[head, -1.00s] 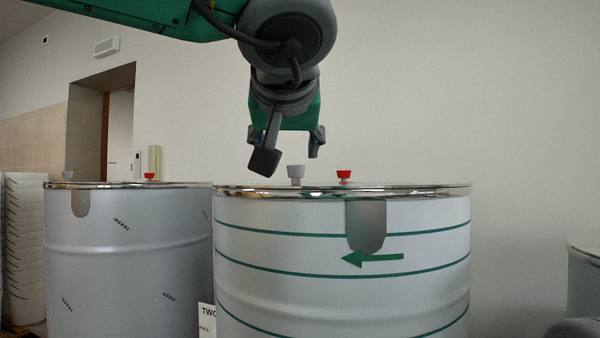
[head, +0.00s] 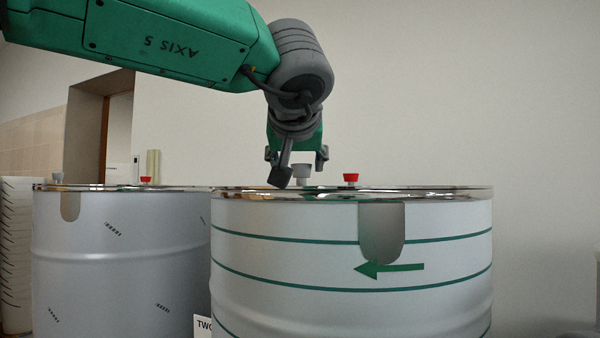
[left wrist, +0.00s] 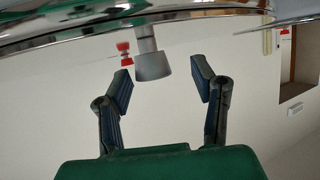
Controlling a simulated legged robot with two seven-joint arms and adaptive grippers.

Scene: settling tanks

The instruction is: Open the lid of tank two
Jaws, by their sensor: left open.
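A large pale tank (head: 270,260) with green stripes and a green arrow stands in the middle of the head view. A card (head: 203,324) reading "TWO", partly cut off, is at its lower left. Its shiny lid (head: 440,190) lies flat on top and carries a grey knob (head: 302,172) and a red knob (head: 351,177). My left gripper (head: 296,158) is open, pointing down just above the grey knob. In the left wrist view the grey knob (left wrist: 152,66) is between the open fingers, near their tips; contact is not clear. My right gripper is out of view.
A second tank (head: 120,265) with its own grey and red knobs stands close on the left. White stacked containers (head: 16,250) are at the far left. A doorway (head: 90,140) is in the wall behind. The space above the lid's right side is clear.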

